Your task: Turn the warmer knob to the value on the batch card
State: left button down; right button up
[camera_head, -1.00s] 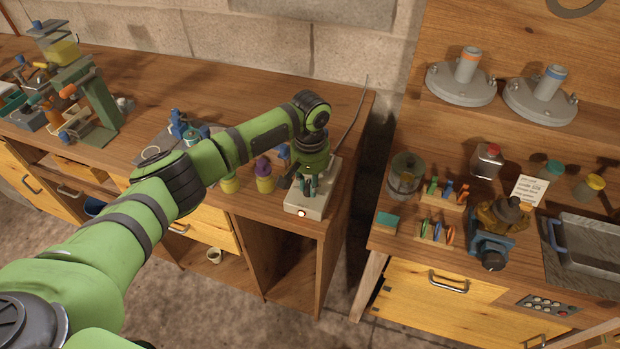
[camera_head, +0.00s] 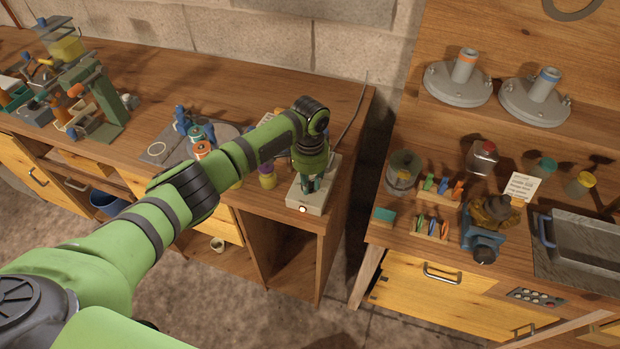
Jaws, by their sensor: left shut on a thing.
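The warmer (camera_head: 307,205) is a small cream box with a lit white spot on its front, at the right end of the left bench. The batch card (camera_head: 520,187) is a white paper standing on the right bench. Its print is too small to read surely here. My right gripper is not in view.
A purple-capped yellow bottle (camera_head: 267,177) stands just left of the warmer. A cable runs behind it. A gap separates the left bench (camera_head: 345,110) from the right bench. A jar (camera_head: 403,172) and small racks (camera_head: 432,228) stand on the right bench.

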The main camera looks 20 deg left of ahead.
pick_arm(q)
jog(key=m, duration=0.3)
jog(key=shift+s+m, duration=0.1)
jog(key=shift+m, duration=0.2)
jog(key=shift+f+m, duration=0.1)
jog(key=shift+m, duration=1.3)
jog(key=c, duration=1.1)
grip_release()
notch_tip(320, 180, up, 12)
